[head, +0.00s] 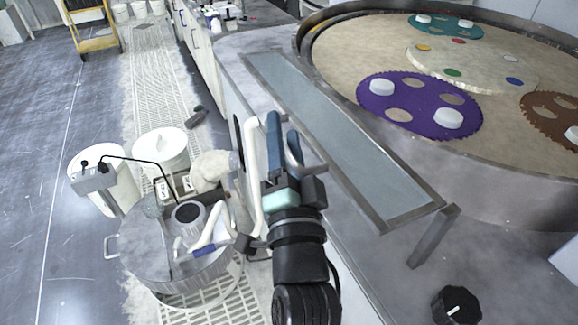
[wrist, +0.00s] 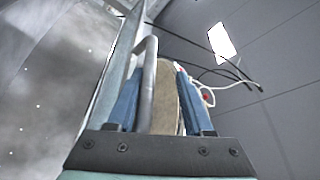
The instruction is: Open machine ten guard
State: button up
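A long guard panel with a grey metal frame (head: 385,222) and a bluish clear pane (head: 335,130) lies slanted along the near edge of the round polishing machine. My gripper (head: 283,130) is at the panel's left side, with its blue fingers pointing away from me. In the wrist view the two blue fingers (wrist: 160,100) stand apart. A bent grey metal bar (wrist: 148,80), which looks like a handle, rises in front of or between them, nearer the left finger. A brown upright piece also shows in the gap. I cannot tell whether either finger touches the bar.
The machine's beige platen (head: 345,50) carries purple, teal and brown toothed discs. A black knob (head: 456,306) sits at the lower right. A lidded metal drum (head: 160,250) with hoses and white buckets (head: 160,150) stand close on the left. Open floor lies further left.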

jog(key=b+v, duration=0.3)
jog(key=v, duration=0.9)
jog(key=shift+s, duration=0.2)
jog(key=shift+f, duration=0.15)
jog(key=shift+c, duration=1.3)
jog(key=f+m, duration=0.1)
jog(key=m, duration=0.1)
jog(key=w+f+m+y, duration=0.1)
jog(key=m, duration=0.1)
jog(key=w+f+m+g, duration=0.1)
jog(key=f+m, duration=0.1)
jog(key=shift+f, duration=0.1)
grip_shut()
notch_tip(320, 180, down, 4)
jog(key=w+m+y+p, duration=0.15)
jog(key=m+y, duration=0.35)
jog(key=m, duration=1.3)
jog(key=w+a+r+p, duration=0.1)
jog(key=w+r+p, duration=0.3)
jog(key=w, duration=0.6)
jog(key=shift+a+r, duration=0.3)
jog(key=shift+r, duration=0.6)
